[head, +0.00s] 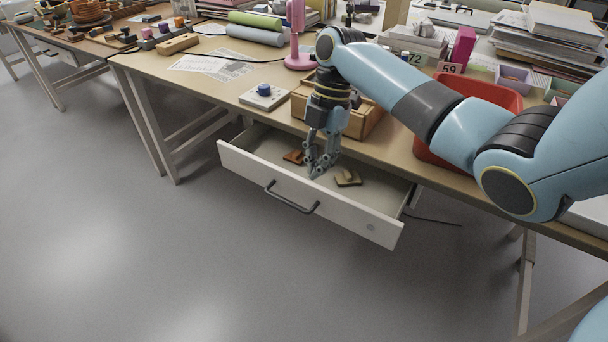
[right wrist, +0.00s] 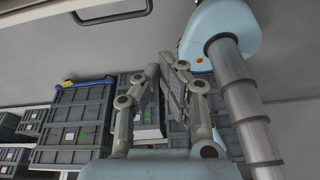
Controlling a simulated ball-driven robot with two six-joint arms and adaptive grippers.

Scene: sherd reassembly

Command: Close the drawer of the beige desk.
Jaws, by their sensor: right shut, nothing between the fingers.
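The beige desk (head: 215,88) stands across the head view. Its drawer is pulled well out; its white front panel (head: 340,208) carries a dark bar handle (head: 291,197). My right gripper (head: 318,170) points down over the open drawer, just behind the front panel in the picture. Its fingers are shut and empty. I cannot tell whether the fingertips touch the panel. My left gripper is not in view.
In the drawer lie an orange-brown piece (head: 292,156) and a tan piece (head: 348,178). A wooden box (head: 362,125), a device with a blue knob (head: 264,93) and a red bin (head: 476,84) stand on the desk. The floor before the drawer is clear.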

